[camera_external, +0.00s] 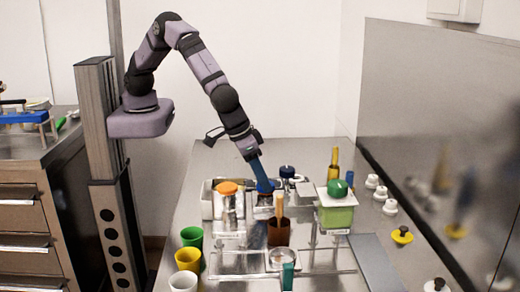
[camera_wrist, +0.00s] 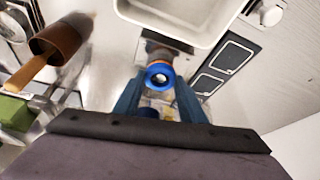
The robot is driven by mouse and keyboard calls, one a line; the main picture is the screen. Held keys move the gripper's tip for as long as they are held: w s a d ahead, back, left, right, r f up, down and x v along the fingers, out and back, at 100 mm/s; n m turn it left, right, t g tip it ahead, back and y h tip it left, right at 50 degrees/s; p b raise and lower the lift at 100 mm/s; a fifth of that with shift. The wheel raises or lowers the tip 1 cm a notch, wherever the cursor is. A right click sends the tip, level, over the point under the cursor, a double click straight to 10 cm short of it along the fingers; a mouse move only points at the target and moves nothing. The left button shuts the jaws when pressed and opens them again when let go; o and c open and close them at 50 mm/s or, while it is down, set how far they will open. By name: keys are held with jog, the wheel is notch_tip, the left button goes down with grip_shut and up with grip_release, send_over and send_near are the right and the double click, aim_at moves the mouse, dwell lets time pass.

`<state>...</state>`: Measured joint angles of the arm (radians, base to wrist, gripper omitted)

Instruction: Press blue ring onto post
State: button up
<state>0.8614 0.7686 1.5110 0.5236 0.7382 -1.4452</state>
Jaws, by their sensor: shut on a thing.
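My gripper (camera_external: 263,184) has blue fingers and reaches down among the items at the back middle of the steel table. In the wrist view my gripper (camera_wrist: 158,88) is shut on the blue ring (camera_wrist: 160,67), which sits between the fingertips. The ring's centre shows a dark and pale round shape, perhaps the post's end. A grey cylindrical part shows just beyond the ring. I cannot tell whether the ring is around the post or how far down it sits. In the external view the fingers and nearby items mostly hide the ring.
An orange-topped container (camera_external: 228,203) stands left of my gripper, and a dark-blue-topped item (camera_external: 287,172) just right. A brown cup (camera_external: 279,233) with a stick is in front. A green-lidded box (camera_external: 336,212) stands right. Green, yellow and white cups line the front left.

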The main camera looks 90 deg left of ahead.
jog(key=shift+f+b, duration=0.5)
jog(key=shift+b, duration=0.05)
dwell(0.6)
jog(key=o, duration=1.6)
jog(key=shift+r, duration=0.25)
jog(key=shift+r+p, duration=1.8)
jog(key=shift+r, duration=1.5)
